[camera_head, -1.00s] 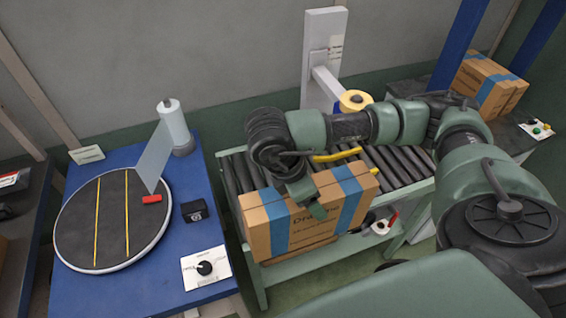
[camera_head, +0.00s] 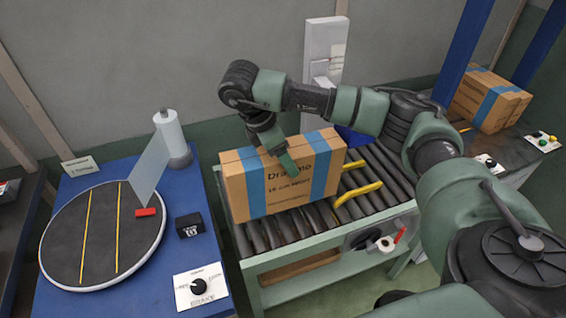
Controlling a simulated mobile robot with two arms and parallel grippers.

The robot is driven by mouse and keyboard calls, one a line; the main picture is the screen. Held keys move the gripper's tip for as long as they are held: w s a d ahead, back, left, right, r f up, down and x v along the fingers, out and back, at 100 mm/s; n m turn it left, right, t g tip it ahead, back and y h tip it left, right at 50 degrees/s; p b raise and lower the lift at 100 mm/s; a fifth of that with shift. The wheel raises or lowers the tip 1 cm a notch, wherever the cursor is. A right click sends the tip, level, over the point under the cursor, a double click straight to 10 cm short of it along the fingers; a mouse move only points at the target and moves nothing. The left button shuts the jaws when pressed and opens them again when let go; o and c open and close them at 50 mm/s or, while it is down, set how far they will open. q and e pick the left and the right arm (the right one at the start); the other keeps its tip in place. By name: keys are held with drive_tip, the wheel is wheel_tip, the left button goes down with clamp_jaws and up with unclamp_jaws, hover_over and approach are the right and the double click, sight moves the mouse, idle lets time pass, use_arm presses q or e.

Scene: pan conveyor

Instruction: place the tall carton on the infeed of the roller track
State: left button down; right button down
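The tall carton (camera_head: 253,191) is a brown box with two blue bands and printed text. It stands upright at the left end of the roller track (camera_head: 367,227), its underside at or just above the dark rollers; I cannot tell whether it touches. My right gripper (camera_head: 286,156) reaches in from the right and over the carton's top edge. One green finger lies against the front face; the other is hidden behind the box. It appears shut on the carton. My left gripper is not in view.
Yellow guides (camera_head: 358,199) lie on the rollers right of the carton. More banded cartons (camera_head: 488,98) stand at the far right.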

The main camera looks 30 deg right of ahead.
drive_tip(key=f, duration=0.1)
drive_tip(key=w+f+p, duration=0.1)
drive_tip(key=f, duration=0.1)
drive_tip(key=shift+d+f, duration=0.15)
drive_tip(key=shift+f, duration=0.05)
drive_tip(key=shift+c, duration=0.7)
unclamp_jaws()
drive_tip(key=shift+f, duration=0.1)
drive_tip(key=v, duration=1.2)
